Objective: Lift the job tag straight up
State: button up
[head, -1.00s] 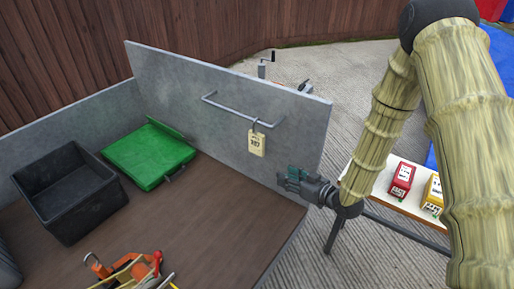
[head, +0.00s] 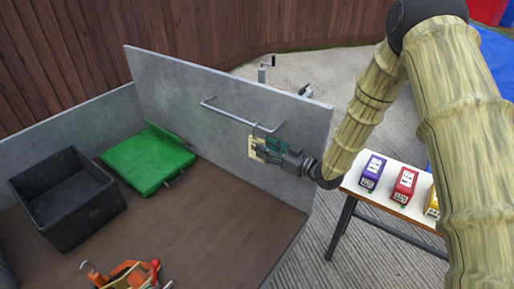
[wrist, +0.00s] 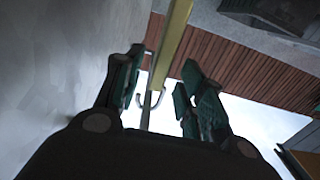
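The job tag (head: 252,146) is a pale yellow plate with dark print, hanging by a hook from the metal rail (head: 236,117) on the grey upright panel. My gripper (head: 264,149) is at the tag and hides much of it in the head view. In the wrist view the tag shows edge-on as a yellow strip (wrist: 175,35) between the fingers of my gripper (wrist: 160,78). The fingers are open, with gaps visible beside the strip. A curved hook (wrist: 151,103) shows between the fingers.
The grey panel (head: 215,80) stands close beside my gripper. A black bin (head: 95,207), green case (head: 148,165) and orange tool (head: 128,272) are on the brown bench. A white table (head: 377,203) at right holds purple, red and yellow boxes.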

aim_at(249, 140)
jog(key=shift+f+p+x, duration=0.2)
jog(key=shift+p+x, duration=0.1)
jog(key=shift+x, duration=2)
grip_shut()
